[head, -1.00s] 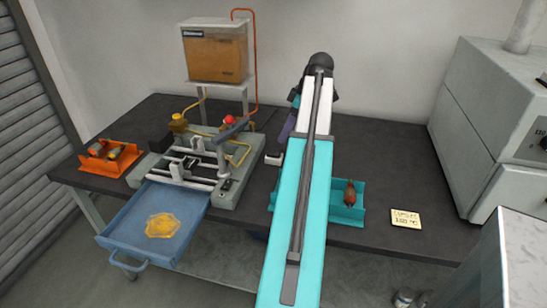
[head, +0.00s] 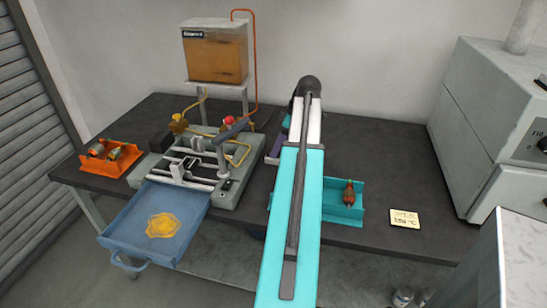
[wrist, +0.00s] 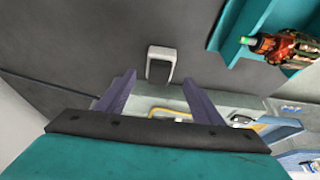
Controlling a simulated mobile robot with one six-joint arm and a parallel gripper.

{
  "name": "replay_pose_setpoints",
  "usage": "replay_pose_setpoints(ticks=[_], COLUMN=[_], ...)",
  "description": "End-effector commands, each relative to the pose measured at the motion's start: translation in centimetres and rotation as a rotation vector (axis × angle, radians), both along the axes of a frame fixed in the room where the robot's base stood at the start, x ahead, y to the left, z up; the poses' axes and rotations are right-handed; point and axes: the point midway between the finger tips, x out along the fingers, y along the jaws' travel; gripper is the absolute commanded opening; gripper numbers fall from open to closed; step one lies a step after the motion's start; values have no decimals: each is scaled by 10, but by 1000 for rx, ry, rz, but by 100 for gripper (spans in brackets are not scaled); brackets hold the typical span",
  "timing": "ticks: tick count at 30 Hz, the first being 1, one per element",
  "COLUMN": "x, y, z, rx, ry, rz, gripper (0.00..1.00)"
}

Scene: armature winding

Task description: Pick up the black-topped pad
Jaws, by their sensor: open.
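The black-topped pad (wrist: 160,64) shows in the wrist view as a small block with a black top and a pale rim, on the dark bench. My gripper (wrist: 159,79) is open, with its two purple fingers apart on the left and right of the pad in the picture. The pad is not between closed jaws, and I cannot tell how high the fingertips are above it. In the head view, my arm covers much of this spot and I cannot clearly make out the pad there.
A teal tray (head: 355,214) holding a reddish armature (head: 349,194) is right of my arm. Left are the grey-green winding machine (head: 229,194), a blue drip tray (head: 126,220) and an orange tray (head: 107,171) with armatures. A yellow note (head: 405,219) lies on the bench (head: 400,180).

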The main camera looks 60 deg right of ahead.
Motion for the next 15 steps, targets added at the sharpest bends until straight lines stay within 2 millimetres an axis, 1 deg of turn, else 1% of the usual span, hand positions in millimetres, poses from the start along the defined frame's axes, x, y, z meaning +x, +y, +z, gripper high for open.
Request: replay_pose_setpoints(ticks=[7,15], x=[2,11], y=[1,3], z=[-6,-29], rx=[2,1], ry=[1,0], rz=[1,3], gripper=[61,61])
